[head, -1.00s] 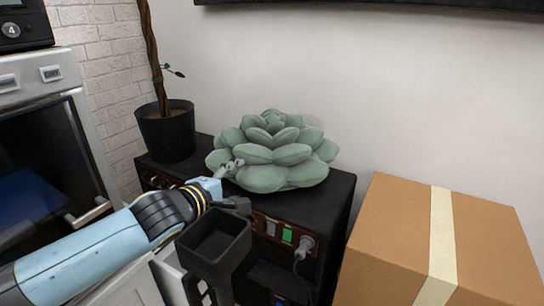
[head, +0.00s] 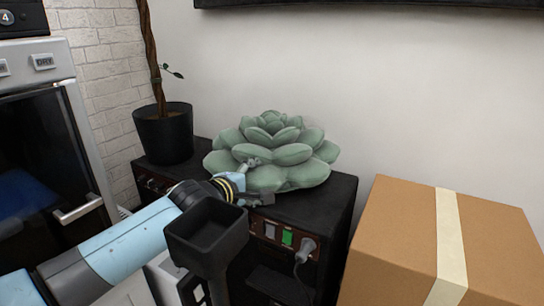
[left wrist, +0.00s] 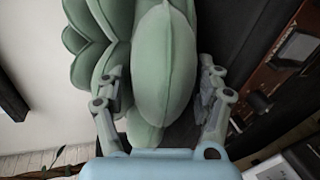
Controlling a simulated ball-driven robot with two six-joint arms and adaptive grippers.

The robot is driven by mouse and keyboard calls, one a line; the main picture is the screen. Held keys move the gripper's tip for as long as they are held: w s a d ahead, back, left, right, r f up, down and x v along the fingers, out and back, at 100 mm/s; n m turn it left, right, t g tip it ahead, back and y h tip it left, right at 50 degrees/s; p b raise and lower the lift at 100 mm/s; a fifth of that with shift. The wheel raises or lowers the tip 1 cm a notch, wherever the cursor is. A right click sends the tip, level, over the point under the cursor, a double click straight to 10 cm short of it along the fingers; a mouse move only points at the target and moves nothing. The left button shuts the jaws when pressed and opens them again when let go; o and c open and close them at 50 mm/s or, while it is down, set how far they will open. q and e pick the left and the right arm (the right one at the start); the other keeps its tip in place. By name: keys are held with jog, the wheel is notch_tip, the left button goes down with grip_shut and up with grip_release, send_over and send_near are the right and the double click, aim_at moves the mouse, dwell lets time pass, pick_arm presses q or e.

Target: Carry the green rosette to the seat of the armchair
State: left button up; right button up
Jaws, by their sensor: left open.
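The green rosette (head: 272,152), a large plump succulent shape, sits on top of a black cabinet (head: 338,197). My left gripper (head: 258,180) is at the rosette's front left side. In the left wrist view, the open left gripper (left wrist: 160,98) has one finger on each side of a thick green petal of the rosette (left wrist: 163,60). The fingers are apart; whether either touches the petal I cannot tell. The armchair does not show in these frames, nor does my right gripper.
A black pot (head: 163,134) with a twisted trunk stands on the cabinet left of the rosette. A taped cardboard box (head: 400,240) stands to the right. An oven (head: 45,130) is at the left. A plug (head: 304,246) with a cable sticks out of the cabinet's front.

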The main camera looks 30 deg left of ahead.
pick_arm(q)
grip_shut()
jog(key=shift+r, duration=0.1)
dwell(0.3)
jog(key=shift+r, duration=0.15)
